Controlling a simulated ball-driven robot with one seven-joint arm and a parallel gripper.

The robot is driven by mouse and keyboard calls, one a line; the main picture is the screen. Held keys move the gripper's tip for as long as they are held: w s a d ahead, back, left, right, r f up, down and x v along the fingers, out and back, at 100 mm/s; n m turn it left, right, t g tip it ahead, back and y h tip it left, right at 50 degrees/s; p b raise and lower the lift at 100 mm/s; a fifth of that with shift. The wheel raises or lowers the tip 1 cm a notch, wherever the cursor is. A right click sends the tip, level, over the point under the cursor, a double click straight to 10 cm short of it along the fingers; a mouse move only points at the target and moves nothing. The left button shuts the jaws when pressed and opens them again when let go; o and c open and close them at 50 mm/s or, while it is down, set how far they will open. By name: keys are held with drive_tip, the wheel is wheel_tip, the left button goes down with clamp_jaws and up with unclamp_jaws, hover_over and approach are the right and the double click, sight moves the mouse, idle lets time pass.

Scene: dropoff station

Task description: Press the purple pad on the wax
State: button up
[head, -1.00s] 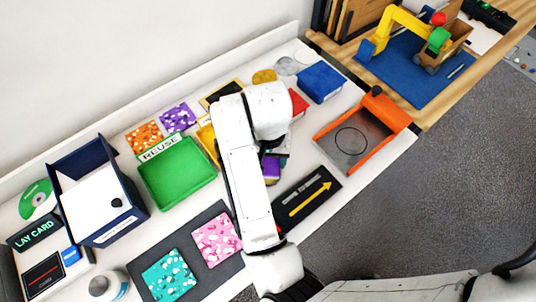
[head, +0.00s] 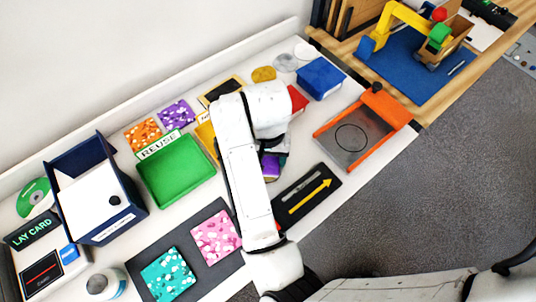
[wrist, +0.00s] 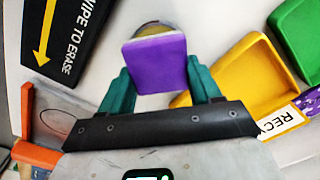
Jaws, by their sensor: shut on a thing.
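The purple pad (wrist: 155,65) is a purple block held between the two teal fingers of my gripper (wrist: 157,88) in the wrist view. My gripper is shut on it. In the head view a bit of the purple pad (head: 270,166) shows beside my white arm, which hides most of my gripper. A round thing (wrist: 153,27) with a pale yellowish top shows just beyond the pad in the wrist view. The pad covers most of it, so I cannot tell whether it is the wax or whether the pad touches it.
A black arrow board (head: 306,195) lies to the right of my gripper, and an orange-edged plate (head: 352,138) lies beyond it. A green tray (head: 177,172) is on the left. A yellow tray (wrist: 232,80) stands close to my right finger in the wrist view.

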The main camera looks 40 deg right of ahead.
sight(268, 159)
drive_tip(key=shift+f+b, duration=0.45)
drive_tip(key=shift+f, duration=0.05)
idle(1.5)
drive_tip(key=shift+r+p, duration=2.75)
drive_tip(key=shift+r, duration=0.8)
drive_tip(key=shift+s, duration=0.1)
